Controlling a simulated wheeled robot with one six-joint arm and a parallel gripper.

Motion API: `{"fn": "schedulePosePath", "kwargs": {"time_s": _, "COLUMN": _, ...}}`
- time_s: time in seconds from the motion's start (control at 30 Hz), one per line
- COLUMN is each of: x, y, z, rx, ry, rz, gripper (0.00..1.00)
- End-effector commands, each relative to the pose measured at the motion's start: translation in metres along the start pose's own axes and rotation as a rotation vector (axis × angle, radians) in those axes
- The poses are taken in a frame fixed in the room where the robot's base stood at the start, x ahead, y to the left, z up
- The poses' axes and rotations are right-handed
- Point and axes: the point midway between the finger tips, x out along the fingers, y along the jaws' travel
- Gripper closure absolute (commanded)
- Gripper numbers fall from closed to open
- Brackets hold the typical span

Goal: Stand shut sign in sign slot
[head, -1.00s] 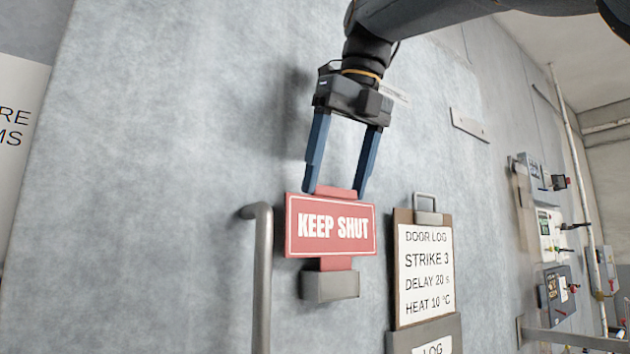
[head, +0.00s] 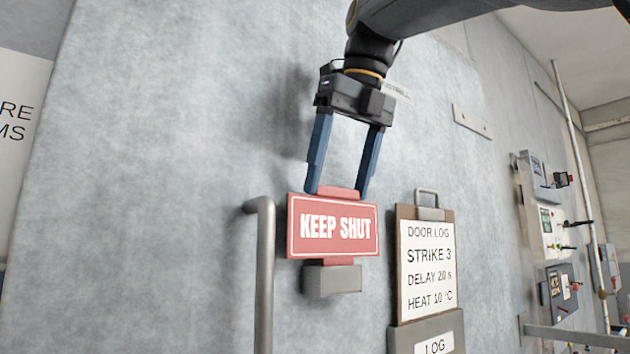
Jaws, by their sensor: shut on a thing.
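The red sign (head: 333,229) reads KEEP SHUT and hangs upright, tilted slightly, from my gripper (head: 339,190). My gripper's two blue fingers are shut on the sign's red top tab. The sign slot (head: 332,279) is a small grey block on the wall directly below the sign. Only a thin strip of the sign's lower red part shows above the slot, and its bottom end appears to be inside the slot. How deep it sits cannot be seen.
A grey vertical handle (head: 265,280) stands just left of the sign. A clipboard (head: 427,262) headed DOOR LOG sits in a grey holder on the right. Switch boxes and a rail are farther right. The wall above the handle is bare.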

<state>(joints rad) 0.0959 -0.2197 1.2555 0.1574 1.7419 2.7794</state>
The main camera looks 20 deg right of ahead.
Motion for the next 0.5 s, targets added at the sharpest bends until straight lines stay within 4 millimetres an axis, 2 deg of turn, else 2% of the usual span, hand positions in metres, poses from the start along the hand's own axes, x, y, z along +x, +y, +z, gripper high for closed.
{"fn": "schedulePosePath", "kwargs": {"time_s": 0.5, "x": 0.0062, "y": 0.0000, "z": -0.0027, "rx": 0.000, "ry": -0.001, "rz": 0.000, "gripper": 0.48}}
